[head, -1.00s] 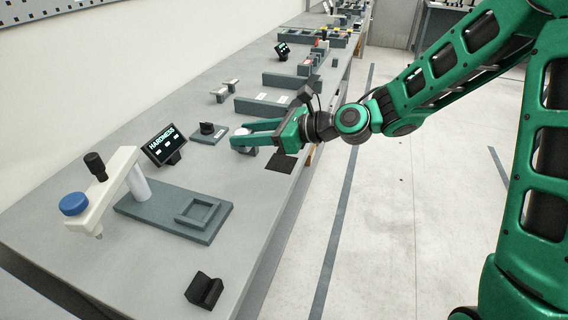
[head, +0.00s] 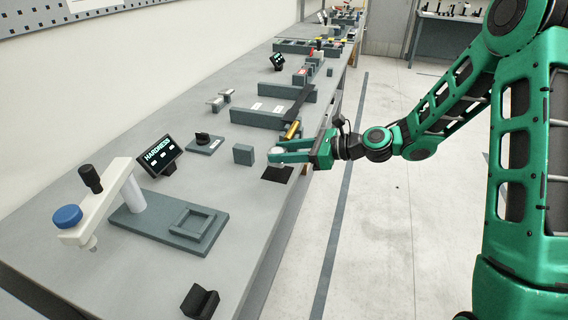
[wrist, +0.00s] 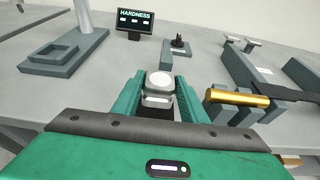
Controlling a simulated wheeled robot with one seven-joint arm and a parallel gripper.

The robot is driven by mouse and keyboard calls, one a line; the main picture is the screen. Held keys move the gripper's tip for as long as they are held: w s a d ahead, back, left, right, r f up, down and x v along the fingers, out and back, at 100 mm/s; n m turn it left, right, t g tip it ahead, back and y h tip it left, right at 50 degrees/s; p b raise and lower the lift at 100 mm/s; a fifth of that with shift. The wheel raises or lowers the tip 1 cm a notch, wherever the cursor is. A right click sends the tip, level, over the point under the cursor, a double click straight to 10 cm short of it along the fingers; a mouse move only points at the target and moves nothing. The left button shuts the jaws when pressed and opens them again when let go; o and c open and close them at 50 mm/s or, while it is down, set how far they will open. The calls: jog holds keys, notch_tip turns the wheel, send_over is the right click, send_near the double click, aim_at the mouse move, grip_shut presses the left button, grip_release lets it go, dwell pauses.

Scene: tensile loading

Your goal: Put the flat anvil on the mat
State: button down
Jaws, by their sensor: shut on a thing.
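The flat anvil, a small pale metal piece with a round top, sits between the fingertips of my gripper (head: 279,152) in the head view. In the wrist view the anvil (wrist: 160,82) shows clearly between the two green fingers, which are shut on it. The black mat (head: 277,175) lies on the bench near its front edge, just below the fingertips in the head view. A dark patch of the mat (wrist: 156,112) shows under the anvil in the wrist view. I cannot tell whether the anvil touches the mat.
A grey block (head: 243,154) stands left of the fingertips. A gold cylinder (wrist: 236,97) rests on grey supports close to the right finger. The hardness tester (head: 125,195) and its display (head: 161,155) stand at left. A black V-shaped block (head: 200,301) is at the near edge.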

jog(key=shift+f, duration=1.9)
jog(key=c, duration=1.1)
grip_release()
jog(key=shift+f, duration=0.15)
jog(key=shift+d, duration=0.1)
jog(key=v, duration=1.2)
